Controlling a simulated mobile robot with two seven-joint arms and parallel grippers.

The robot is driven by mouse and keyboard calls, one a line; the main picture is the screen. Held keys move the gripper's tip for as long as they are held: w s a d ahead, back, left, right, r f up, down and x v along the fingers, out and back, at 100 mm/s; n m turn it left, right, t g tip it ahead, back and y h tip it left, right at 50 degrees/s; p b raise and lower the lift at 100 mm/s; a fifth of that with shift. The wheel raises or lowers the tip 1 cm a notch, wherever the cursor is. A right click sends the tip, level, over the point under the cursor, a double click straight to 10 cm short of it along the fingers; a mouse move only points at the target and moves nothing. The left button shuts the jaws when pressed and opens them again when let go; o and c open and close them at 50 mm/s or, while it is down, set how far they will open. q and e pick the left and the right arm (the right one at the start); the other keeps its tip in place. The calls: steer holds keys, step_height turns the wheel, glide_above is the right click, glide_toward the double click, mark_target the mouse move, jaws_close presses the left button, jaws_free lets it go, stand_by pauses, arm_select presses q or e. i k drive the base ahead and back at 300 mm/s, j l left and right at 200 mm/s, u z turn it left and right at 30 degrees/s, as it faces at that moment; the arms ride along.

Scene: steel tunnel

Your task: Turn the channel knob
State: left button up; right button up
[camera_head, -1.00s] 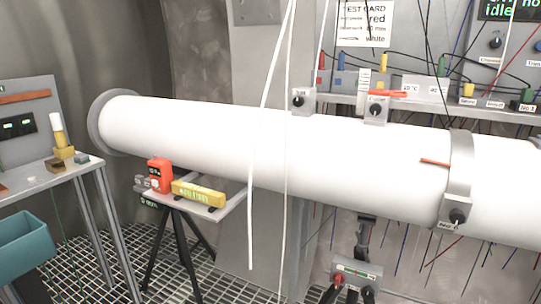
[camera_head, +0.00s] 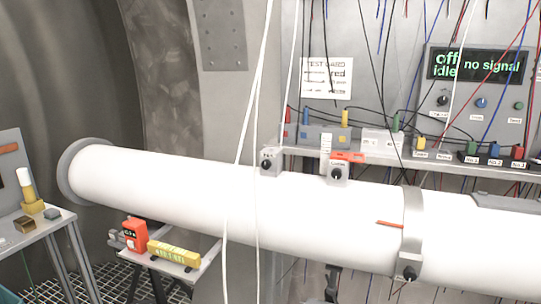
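The channel knob (camera_head: 442,100) is a small dark knob on the grey instrument panel (camera_head: 490,128) at the upper right of the head view. A label too small to read surely sits just below it. The panel's screen (camera_head: 476,65) shows green text, "off", "idle" and "no signal". Thin hanging wires cross in front of the panel. Neither of my grippers is in view.
A long white pipe (camera_head: 240,205) with a grey clamp ring (camera_head: 412,235) lies across the space before the panel. A shelf (camera_head: 375,158) behind it holds coloured terminals. A small stand (camera_head: 195,255) carries a red device (camera_head: 134,234) and a yellow level (camera_head: 173,253). White cables hang in front.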

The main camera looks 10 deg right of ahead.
mark_target(442, 100)
steer(key=z, duration=1.4)
